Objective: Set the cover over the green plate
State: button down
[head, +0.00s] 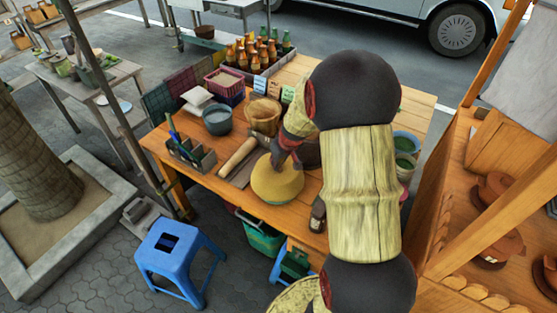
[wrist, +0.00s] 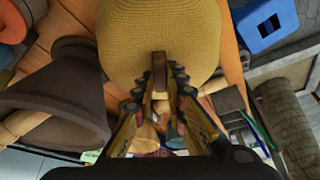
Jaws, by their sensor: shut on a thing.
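The cover (head: 277,184) is a yellow woven dome over the front part of the wooden table. It fills the upper middle of the wrist view (wrist: 165,35). My gripper (head: 283,160) is above the cover, with its fingers closed on the brown knob on top, as the wrist view (wrist: 160,78) shows. The cover looks about upright. I cannot tell whether it touches the table or hangs just above it.
A dark clay mortar (wrist: 60,100) stands close beside the cover. A rolling pin (head: 238,157), a grey divided holder (head: 192,155) and a dark bowl (head: 217,119) lie to the left. Bottles (head: 258,52) stand at the back. A blue stool (head: 178,255) is in front.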

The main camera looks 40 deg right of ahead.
aim_at(278, 172)
jog(key=shift+f+b, duration=2.8)
jog(key=shift+f, duration=0.4)
jog(key=c, duration=1.7)
grip_release()
jog(key=shift+c, duration=0.2)
jog(key=v, duration=1.2)
